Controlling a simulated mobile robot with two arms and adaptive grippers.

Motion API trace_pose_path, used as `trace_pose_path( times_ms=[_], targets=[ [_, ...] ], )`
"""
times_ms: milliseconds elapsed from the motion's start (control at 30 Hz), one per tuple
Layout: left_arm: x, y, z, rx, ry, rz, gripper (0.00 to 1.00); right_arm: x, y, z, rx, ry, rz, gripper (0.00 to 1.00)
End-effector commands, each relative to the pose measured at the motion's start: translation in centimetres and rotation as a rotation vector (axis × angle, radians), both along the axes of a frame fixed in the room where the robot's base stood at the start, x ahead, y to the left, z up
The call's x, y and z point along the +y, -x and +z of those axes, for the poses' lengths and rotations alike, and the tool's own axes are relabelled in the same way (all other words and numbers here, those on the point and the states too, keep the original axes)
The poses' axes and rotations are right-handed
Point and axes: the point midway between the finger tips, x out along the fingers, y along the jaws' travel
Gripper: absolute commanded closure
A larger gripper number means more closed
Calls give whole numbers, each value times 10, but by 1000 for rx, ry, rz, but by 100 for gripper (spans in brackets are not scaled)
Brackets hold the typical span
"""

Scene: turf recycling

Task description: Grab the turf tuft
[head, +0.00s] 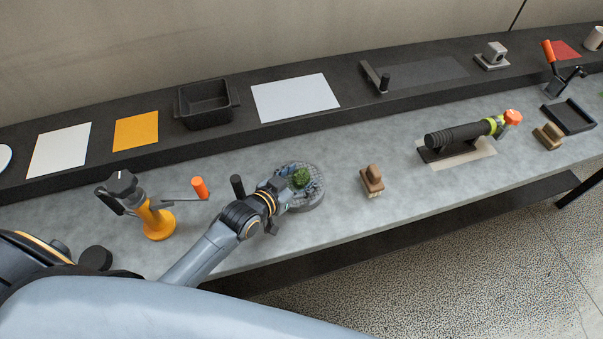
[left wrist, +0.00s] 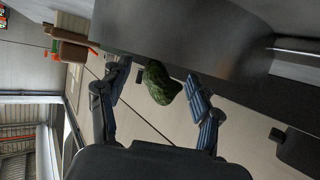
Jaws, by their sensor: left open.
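The turf tuft (head: 301,177) is a small dark-green clump. In the left wrist view the tuft (left wrist: 162,83) appears between the two spread blue fingers of my left gripper (left wrist: 157,85). The gripper is open, with a gap visible beside the tuft. I cannot tell whether a finger touches it. My right gripper is not in view.
On the grey bench (head: 230,245), a yellow-based tool with an orange knob (head: 158,222) stands left and a wooden block (head: 372,181) right. A black cylindrical tool (head: 458,137) lies farther right. A black tray (head: 206,104) and flat sheets lie on the raised back shelf.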

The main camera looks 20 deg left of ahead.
Motion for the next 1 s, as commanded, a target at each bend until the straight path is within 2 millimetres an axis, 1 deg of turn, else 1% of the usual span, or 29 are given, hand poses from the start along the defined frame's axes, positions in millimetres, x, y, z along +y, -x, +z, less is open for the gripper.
trace_pose_path(
  times_ms=[267, 300, 367, 400, 467, 500, 833, 1000],
  targets=[
    [-1, -3, -2, 1, 0, 0, 36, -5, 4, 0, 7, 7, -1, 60],
    [-1, -3, -2, 1, 0, 0, 40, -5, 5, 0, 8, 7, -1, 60],
    [-1, -3, -2, 1, 0, 0, 52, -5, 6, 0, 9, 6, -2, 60],
    [-1, -3, -2, 1, 0, 0, 60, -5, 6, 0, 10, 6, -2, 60],
    [-1, -3, -2, 1, 0, 0, 73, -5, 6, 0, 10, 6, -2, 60],
    [-1, -3, -2, 1, 0, 0, 80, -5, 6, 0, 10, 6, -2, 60],
    [-1, -3, -2, 1, 0, 0, 81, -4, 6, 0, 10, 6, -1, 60],
    [-1, -3, 5, 1, 0, 0, 81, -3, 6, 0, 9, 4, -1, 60]
  ],
)
